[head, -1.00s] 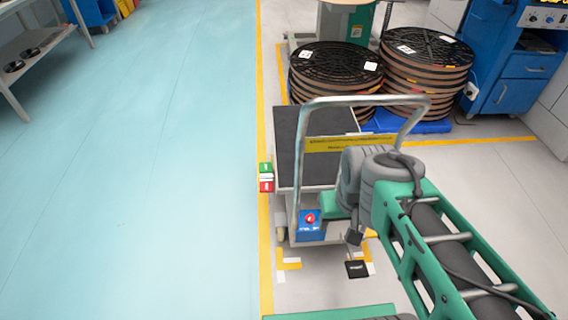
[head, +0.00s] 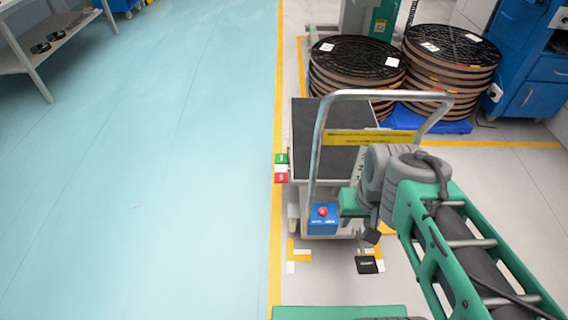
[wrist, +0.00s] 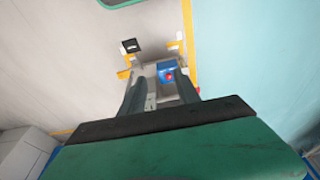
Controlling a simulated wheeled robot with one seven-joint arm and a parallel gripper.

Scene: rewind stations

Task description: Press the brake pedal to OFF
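A grey cart (head: 301,123) with a dark deck and a metal push handle stands ahead of me. A black pedal-like pad (head: 367,264) with white lettering sits low at its near end; it also shows in the wrist view (wrist: 131,46). I cannot read the lettering or tell whether it is pressed. A blue box with a red button (head: 323,218) is on the cart's near end. My gripper (head: 371,236) hangs above the pad in the head view, apart from it as far as I can see. In the wrist view its dark fingers (wrist: 161,95) are spread with nothing between them.
A green-white-red marker (head: 281,168) is on the cart's left side. Wound reels (head: 358,75) stand on a blue pallet (head: 402,118) behind the cart. A blue cabinet (head: 528,80) is at far right. The blue-green floor (head: 150,200) on the left is clear.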

